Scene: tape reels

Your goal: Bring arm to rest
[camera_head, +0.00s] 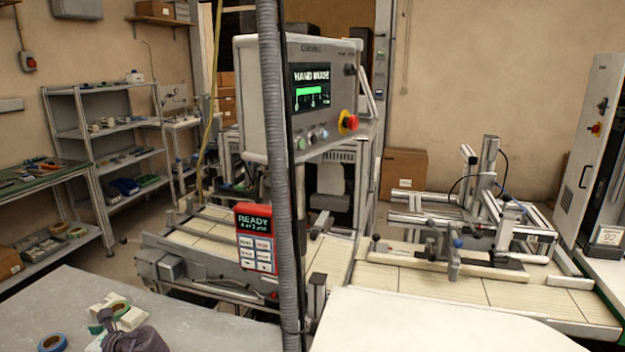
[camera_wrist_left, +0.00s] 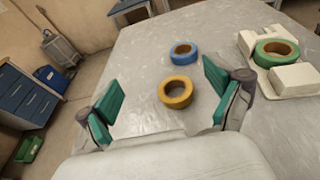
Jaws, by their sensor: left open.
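My left gripper (camera_wrist_left: 163,88) is open and empty in the left wrist view, its green-padded fingers spread wide. An orange-yellow tape reel (camera_wrist_left: 175,92) lies on the grey table beyond the fingers and appears between them. A blue tape reel (camera_wrist_left: 183,50) lies behind it; it also shows at the lower left of the head view (camera_head: 52,342). A green tape reel (camera_wrist_left: 277,49) rests on a white block holder (camera_wrist_left: 297,78), right of the gripper; it also shows in the head view (camera_head: 119,308). A dark grey part at the head view's bottom edge looks like my left gripper. My right gripper is out of view.
The grey table (camera_head: 50,300) is mostly clear. Beyond it stand a conveyor machine with a control panel (camera_head: 312,90) and a red READY box (camera_head: 256,237). Shelves (camera_head: 115,150) stand at the left. A grey cabinet (camera_head: 600,140) stands at the right. A hose hangs down the middle.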

